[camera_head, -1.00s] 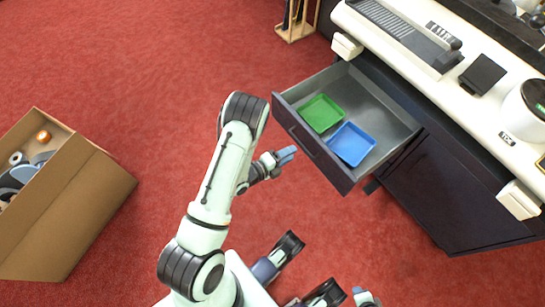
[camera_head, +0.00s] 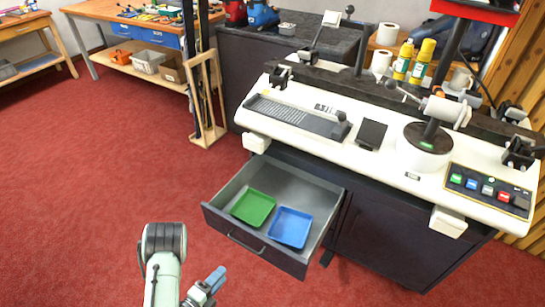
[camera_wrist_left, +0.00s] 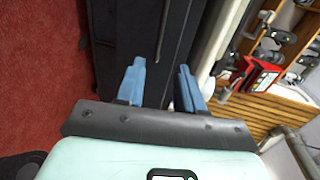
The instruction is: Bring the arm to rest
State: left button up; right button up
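My left arm comes in at the bottom of the head view, bent at its dark elbow. My left gripper (camera_head: 208,286) is near the bottom edge, in front of the open drawer and apart from it. In the left wrist view its two blue fingers (camera_wrist_left: 158,88) stand apart with nothing between them. The drawer (camera_head: 246,238) is pulled out of the dark cabinet and holds a green tray (camera_head: 253,207) and a blue tray (camera_head: 290,227) side by side. My right gripper is not seen in the current views.
The white bench machine (camera_head: 390,160) stands above the drawer, with a button panel (camera_head: 488,190) at its right. A wooden stand (camera_head: 207,132) is left of the cabinet. Another workbench (camera_head: 150,35) is at the back left. Red floor (camera_head: 90,190) lies clear on the left.

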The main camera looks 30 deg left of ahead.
pick_arm(q)
jog(key=d+f+n+g+y, duration=0.1)
jog(key=d+f+n+g, duration=0.6)
jog(key=f+n, duration=0.5)
jog(key=s+d+f+n+g+h, duration=0.2)
jog(key=s+d+n+g, duration=0.45)
jog(key=d+n, duration=0.45)
jog(key=s+r+g+p, duration=0.1)
jog(key=s+r+p, duration=0.1)
jog(key=r+p, duration=0.4)
jog(key=s+d+r+g+p, duration=0.1)
jog(key=s+r+p, duration=0.2)
jog(key=r+p, duration=0.3)
jog(key=s+d+r+g+h+p, duration=0.1)
jog(key=s+r+p, duration=0.1)
jog(key=r+p, duration=0.5)
jog(key=shift+s+d+r, duration=0.15)
jog(key=shift+s+d, duration=0.05)
jog(key=shift+s, duration=0.1)
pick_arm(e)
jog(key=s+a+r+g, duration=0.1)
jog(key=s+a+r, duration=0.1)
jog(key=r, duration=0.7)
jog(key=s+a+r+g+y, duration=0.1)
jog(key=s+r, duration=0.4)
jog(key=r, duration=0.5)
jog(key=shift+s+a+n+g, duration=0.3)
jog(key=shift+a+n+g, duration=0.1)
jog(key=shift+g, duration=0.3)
